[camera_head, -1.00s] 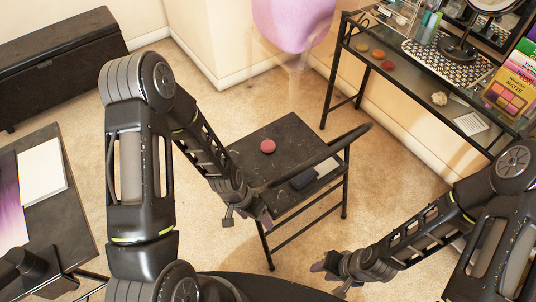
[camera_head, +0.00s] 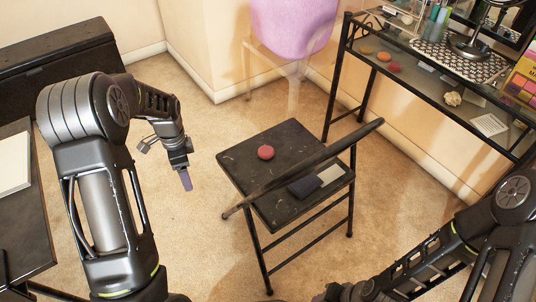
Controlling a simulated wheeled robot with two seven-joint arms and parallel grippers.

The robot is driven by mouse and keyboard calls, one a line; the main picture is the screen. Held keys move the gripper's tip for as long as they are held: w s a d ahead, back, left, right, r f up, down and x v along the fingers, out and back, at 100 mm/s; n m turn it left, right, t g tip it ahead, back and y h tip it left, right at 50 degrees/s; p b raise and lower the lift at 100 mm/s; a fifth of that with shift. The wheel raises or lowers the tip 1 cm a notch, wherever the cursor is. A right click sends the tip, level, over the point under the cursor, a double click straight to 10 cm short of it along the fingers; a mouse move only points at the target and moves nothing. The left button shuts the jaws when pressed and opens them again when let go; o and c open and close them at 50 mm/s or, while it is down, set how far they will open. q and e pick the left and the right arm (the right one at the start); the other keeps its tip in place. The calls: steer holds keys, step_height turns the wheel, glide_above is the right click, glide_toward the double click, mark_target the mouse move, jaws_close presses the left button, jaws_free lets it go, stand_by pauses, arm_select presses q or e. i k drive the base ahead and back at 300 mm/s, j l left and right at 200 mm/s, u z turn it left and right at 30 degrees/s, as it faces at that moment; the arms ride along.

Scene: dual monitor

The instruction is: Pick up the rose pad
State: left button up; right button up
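The rose pad (camera_head: 265,152) is a small round pinkish-red disc. It lies flat on the seat of a black folding chair (camera_head: 255,175) in the middle of the view, with nothing covering it. My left gripper (camera_head: 183,172) hangs over the carpet to the left of the chair, apart from the pad. A purple fingertip shows pointing down, but the gap between the fingers is unclear. My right gripper (camera_head: 335,292) is at the bottom edge, partly cut off, in front of the chair.
A glass-topped desk (camera_head: 430,90) with several coloured discs stands at right. A dark table (camera_head: 35,220) is at left. Open carpet lies between.

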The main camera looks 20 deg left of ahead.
mark_target(266, 152)
steer(key=i+l, duration=0.75)
steer(key=l, duration=0.15)
